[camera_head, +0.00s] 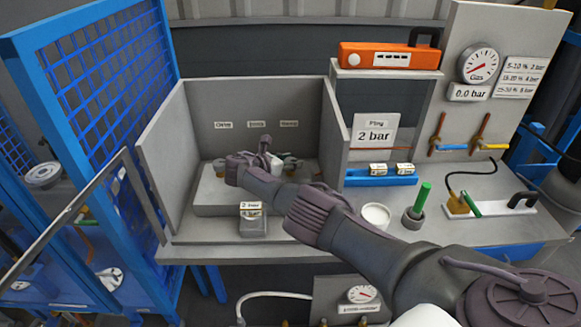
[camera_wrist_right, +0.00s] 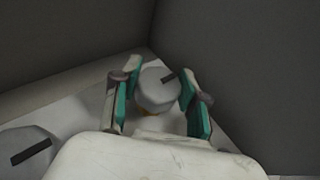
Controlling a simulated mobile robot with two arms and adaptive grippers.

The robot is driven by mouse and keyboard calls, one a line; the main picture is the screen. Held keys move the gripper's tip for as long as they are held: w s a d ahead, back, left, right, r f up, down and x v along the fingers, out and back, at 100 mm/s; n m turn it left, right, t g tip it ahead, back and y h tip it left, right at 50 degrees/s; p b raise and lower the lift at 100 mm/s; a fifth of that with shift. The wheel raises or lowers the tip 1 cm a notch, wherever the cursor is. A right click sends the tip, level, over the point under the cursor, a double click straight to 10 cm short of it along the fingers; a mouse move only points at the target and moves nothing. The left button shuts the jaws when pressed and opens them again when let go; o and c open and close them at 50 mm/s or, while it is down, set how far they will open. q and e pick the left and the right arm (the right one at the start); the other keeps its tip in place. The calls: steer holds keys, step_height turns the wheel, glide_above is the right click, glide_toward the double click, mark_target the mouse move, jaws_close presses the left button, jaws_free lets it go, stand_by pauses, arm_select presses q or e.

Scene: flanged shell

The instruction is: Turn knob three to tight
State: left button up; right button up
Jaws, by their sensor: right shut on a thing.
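A pale grey, faceted knob (camera_wrist_right: 157,92) with a dark mark on its top sits between the two green-padded fingers of my right gripper (camera_wrist_right: 160,98) in the right wrist view. The gripper is shut on this knob, which stands near the corner of two grey walls. A second knob (camera_wrist_right: 24,150) with a dark bar mark shows at the lower left of that view. In the head view my right gripper (camera_head: 280,163) is at the right side of the booth, and my arm hides part of the knob row. My left gripper is not in view.
The booth's right wall (camera_head: 333,140) stands close beside the gripper. A white pot (camera_head: 376,214) and a cup with a green handle (camera_head: 414,217) stand on the bench near my right arm.

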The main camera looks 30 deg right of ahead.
stand_by(0.3)
steer(key=o, duration=1.2)
steer(key=shift+c, duration=0.2)
steer(key=shift+a, duration=0.1)
steer(key=v, duration=1.1)
steer(key=shift+s+a+r, duration=0.1)
steer(key=shift+a+r, duration=0.1)
steer(key=shift+a, duration=0.15)
